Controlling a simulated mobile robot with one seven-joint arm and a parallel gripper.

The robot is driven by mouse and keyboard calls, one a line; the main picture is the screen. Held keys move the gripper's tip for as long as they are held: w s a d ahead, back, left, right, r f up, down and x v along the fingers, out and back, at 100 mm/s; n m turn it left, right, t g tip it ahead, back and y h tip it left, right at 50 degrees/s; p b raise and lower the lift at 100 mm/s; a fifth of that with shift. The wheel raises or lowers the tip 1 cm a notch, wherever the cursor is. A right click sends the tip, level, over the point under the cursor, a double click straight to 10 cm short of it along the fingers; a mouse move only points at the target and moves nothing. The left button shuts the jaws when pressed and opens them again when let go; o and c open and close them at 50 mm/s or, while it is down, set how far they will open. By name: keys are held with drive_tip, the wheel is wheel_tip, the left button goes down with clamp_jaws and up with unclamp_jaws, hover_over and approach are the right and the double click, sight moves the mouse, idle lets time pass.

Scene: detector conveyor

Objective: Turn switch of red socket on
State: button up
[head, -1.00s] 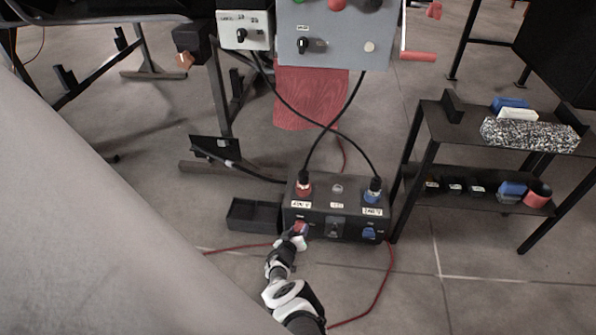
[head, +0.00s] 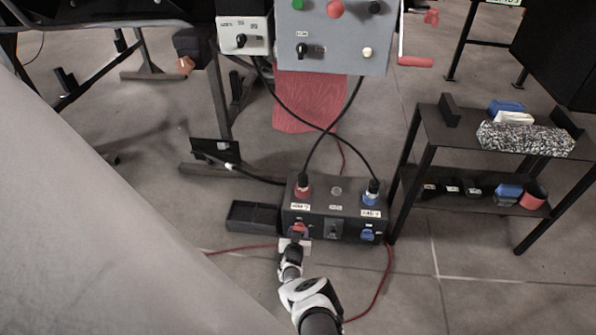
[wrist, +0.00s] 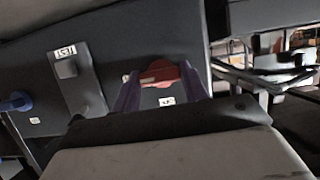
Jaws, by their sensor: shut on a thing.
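The red socket (head: 303,192) is on top of the dark socket box (head: 335,209), on the left, with a black cable plugged into it. Its red switch (head: 298,229) is on the box's front face below it. My gripper (head: 296,241) is at that switch. In the wrist view, the red switch (wrist: 160,73) lies between the two fingers of my gripper (wrist: 158,88), which are shut on it. The switch's handle looks roughly sideways in the wrist view. Part of the switch is hidden by the fingers.
The blue socket (head: 371,193) and blue switch (head: 367,236) are on the box's right. A grey test switch (head: 333,229) sits in the middle. An empty black tray (head: 252,215) lies left of the box. A shelf (head: 425,135) stands right. A red cable runs along the floor.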

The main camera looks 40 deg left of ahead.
idle(0.5)
drive_tip(key=o, duration=1)
drive_tip(key=shift+p+v, duration=6.65)
drive_tip(key=shift+v, duration=0.25)
